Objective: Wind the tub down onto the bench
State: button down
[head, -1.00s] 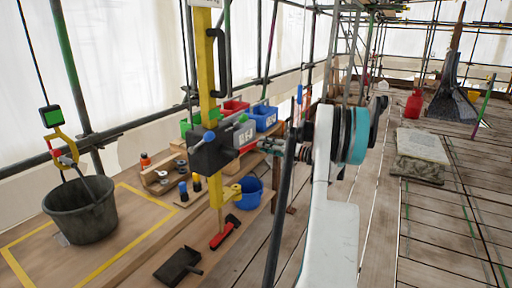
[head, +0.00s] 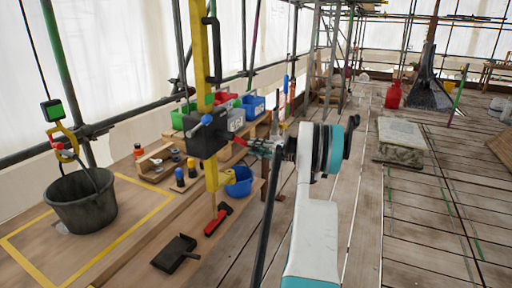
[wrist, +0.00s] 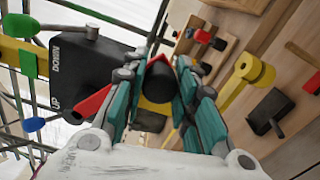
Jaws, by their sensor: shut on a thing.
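The dark grey tub (head: 82,207) hangs upright by its handle from a yellow hook (head: 64,137) below a box with a green face (head: 52,110). It is over the bench (head: 125,245), inside a yellow taped rectangle; I cannot tell whether its base touches. The black winch box (head: 206,137) sits on a yellow post (head: 200,70); in the wrist view the box (wrist: 80,70) reads DOWN and UP. My gripper (head: 265,148) is at the box's right side. In the wrist view its teal fingers (wrist: 158,90) are closed around a black round grip (wrist: 158,80).
A blue bucket (head: 239,182), a red-headed tool (head: 217,220) and a black dustpan-like tool (head: 175,253) are near the post. Green, red and blue bins (head: 254,105) stand behind. The plank floor right of my arm is mostly clear before a stone slab (head: 400,138).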

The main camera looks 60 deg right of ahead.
jog(key=c, duration=1.3)
grip_release()
jog(key=s, duration=0.8)
jog(key=s+d, duration=0.1)
jog(key=s, duration=0.3)
